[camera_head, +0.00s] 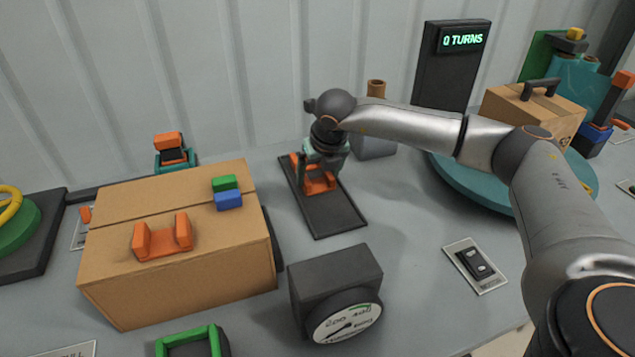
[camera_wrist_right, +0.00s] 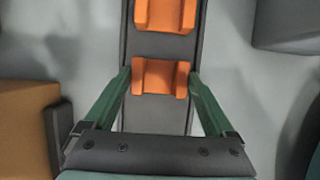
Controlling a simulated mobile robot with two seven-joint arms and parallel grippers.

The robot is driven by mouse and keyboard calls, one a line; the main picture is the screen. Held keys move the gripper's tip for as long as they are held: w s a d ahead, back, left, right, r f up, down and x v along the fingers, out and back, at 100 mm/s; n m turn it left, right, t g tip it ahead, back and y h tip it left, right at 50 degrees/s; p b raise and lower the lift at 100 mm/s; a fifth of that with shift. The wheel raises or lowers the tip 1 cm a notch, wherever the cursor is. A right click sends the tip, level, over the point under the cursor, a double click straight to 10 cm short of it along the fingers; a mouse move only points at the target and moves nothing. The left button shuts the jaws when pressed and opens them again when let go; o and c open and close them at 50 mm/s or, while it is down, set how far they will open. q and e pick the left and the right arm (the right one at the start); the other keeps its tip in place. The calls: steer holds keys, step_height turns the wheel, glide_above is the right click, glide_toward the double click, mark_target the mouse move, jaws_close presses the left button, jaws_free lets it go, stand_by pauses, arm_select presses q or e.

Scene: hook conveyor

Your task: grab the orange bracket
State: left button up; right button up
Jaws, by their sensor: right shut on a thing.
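My right gripper (camera_head: 321,170) reaches down over the dark narrow tray (camera_head: 333,217) in the middle of the table. It is shut on an orange bracket (camera_head: 318,184) lying in that tray. In the right wrist view the green fingers touch the two sides of this orange bracket (camera_wrist_right: 161,78). A second orange bracket (camera_wrist_right: 166,14) lies further along the same tray, apart from the fingers. Another orange bracket (camera_head: 162,239) sits on the cardboard box at the left. My left gripper is not in view.
The cardboard box (camera_head: 190,285) carries a green block (camera_head: 225,183) and a blue block (camera_head: 228,201). A dial gauge (camera_head: 345,318) stands in front of the tray. A teal turntable (camera_head: 468,187) with a carton (camera_head: 530,112) is at the right. A switch plate (camera_head: 475,265) lies before it.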

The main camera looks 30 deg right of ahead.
steer(key=c, duration=0.4)
steer(key=shift+c, duration=0.4)
steer(key=shift+r, duration=0.15)
